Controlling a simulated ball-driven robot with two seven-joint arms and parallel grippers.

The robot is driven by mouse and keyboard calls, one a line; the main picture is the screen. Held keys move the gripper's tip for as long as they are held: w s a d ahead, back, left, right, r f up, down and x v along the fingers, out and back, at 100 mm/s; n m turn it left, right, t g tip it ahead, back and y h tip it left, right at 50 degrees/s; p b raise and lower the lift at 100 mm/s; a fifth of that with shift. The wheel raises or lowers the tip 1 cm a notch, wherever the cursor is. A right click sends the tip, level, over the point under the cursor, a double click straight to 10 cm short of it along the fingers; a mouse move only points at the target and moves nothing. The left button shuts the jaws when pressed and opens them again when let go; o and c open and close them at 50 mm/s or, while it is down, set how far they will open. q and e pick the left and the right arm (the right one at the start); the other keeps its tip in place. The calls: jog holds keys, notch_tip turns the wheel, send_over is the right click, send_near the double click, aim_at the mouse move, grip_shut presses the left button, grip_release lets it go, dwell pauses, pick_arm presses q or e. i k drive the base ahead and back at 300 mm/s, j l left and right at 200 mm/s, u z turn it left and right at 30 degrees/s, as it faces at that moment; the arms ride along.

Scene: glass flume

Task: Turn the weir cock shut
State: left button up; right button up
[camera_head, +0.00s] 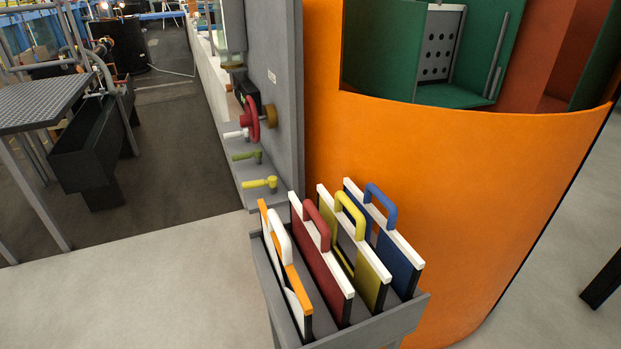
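Several valve controls sit on the side of a grey panel left of centre. A red handwheel (251,118) is the highest. Below it are a white lever handle (236,134), an olive-green lever handle (247,155) and a yellow lever handle (260,183). All three levers point roughly left, away from the panel. No label is readable, so I cannot tell which of them is the weir cock. Neither of my grippers is in view, and nothing touches the handles.
A grey rack (385,330) holding several panels with coloured handles stands in front, below the levers. A large orange curved body (440,190) fills the right. A dark trough (88,150) and grated platform (40,103) stand left. The floor (130,270) left of the rack is clear.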

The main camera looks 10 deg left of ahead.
aim_at(272, 181)
jog(key=i+j+z, duration=0.15)
jog(key=j+z, duration=0.55)
jog(key=j, duration=0.25)
jog(key=j+z, duration=0.35)
jog(key=j, duration=0.15)
jog(key=i, duration=0.05)
